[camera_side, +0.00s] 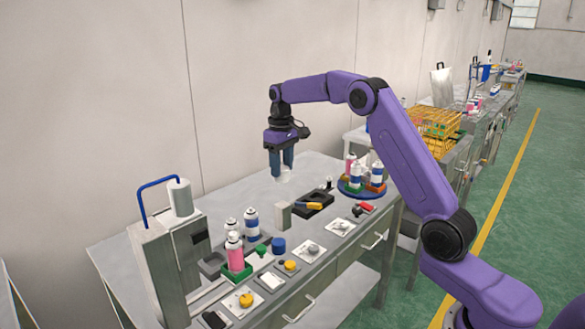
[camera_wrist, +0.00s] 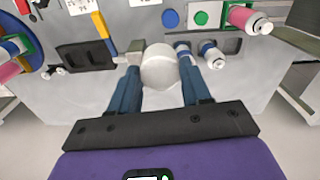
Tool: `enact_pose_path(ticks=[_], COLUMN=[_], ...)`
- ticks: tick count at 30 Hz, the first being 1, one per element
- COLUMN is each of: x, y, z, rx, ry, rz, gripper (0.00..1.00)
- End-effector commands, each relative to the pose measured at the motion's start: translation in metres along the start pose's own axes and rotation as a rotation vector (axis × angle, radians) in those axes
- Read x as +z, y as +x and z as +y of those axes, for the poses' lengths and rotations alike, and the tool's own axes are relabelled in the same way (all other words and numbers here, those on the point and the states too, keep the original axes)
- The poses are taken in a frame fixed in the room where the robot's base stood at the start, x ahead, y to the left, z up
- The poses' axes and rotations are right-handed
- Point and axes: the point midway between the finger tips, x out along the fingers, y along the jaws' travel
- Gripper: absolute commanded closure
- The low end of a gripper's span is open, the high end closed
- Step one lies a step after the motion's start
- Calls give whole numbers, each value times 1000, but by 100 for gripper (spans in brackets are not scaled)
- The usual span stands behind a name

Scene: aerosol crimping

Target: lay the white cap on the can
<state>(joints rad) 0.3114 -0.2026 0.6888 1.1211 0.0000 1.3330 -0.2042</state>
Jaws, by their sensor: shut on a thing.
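My gripper (camera_side: 281,170) is above the bench and shut on the white cap (camera_side: 284,178). In the wrist view the round cap (camera_wrist: 160,70) sits between the two blue fingers of my gripper (camera_wrist: 159,78). A pink can (camera_side: 235,254) stands upright in a green holder at the front left of the bench. This pink can (camera_wrist: 246,18) also shows in the wrist view, at the upper right. Two blue-and-white cans (camera_side: 251,223) stand behind it in a grey rack. The cap is apart from all of these cans. I cannot tell which can the task means.
A press-like machine (camera_side: 160,265) stands at the left end. A grey block (camera_side: 283,214) and a black tray (camera_side: 318,197) with a yellow-handled tool lie near my gripper. A blue turntable (camera_side: 346,188) with several cans is at right. The back of the bench is clear.

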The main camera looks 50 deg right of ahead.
Motion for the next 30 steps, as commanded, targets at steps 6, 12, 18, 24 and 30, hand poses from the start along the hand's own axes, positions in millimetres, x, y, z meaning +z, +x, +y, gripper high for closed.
enact_pose_path(ticks=[6,12,18,24,30], x=[-11,-14,-12,-10,-10], y=[0,0,0,24,48], z=[-68,-138,-183,-192,-192], rx=[0,1,1,0,0], ry=[-151,-306,-407,-429,-429], rz=[1,2,2,-3,-1], gripper=[65,65,65,65,65])
